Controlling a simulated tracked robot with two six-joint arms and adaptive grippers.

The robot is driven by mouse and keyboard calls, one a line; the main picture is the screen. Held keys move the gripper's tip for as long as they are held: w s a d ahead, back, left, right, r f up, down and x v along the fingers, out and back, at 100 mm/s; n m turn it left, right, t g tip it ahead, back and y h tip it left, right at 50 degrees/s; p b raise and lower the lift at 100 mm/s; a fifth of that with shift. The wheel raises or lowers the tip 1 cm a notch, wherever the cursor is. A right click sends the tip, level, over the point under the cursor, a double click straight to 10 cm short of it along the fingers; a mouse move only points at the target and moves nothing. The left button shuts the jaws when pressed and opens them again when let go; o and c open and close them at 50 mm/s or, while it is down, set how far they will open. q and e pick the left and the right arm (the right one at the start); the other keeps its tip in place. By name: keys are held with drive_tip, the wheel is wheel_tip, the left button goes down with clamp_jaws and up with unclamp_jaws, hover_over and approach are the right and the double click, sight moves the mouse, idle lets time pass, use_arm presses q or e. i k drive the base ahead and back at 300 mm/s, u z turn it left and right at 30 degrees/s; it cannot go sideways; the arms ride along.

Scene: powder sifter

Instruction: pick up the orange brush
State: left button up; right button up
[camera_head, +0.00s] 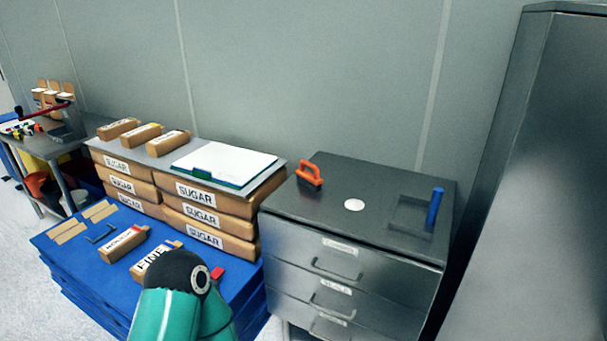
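The orange brush (310,175) rests on the dark top of the metal drawer cabinet (335,205), near its back left corner. Nothing is touching it. Part of one of my arms, teal with a black joint, shows at the bottom of the head view, in front of the blue pallet. No gripper fingers show in this view, so neither gripper is seen.
A white disc (354,205) and a blue upright handle (434,208) are on the same cabinet top. Sugar bags (205,215) are stacked left of the cabinet, with a clipboard (224,163) on top. A tall steel cabinet (535,190) stands at right.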

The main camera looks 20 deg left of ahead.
sight(312, 181)
drive_tip(key=i, duration=0.85)
drive_tip(key=z, duration=0.05)
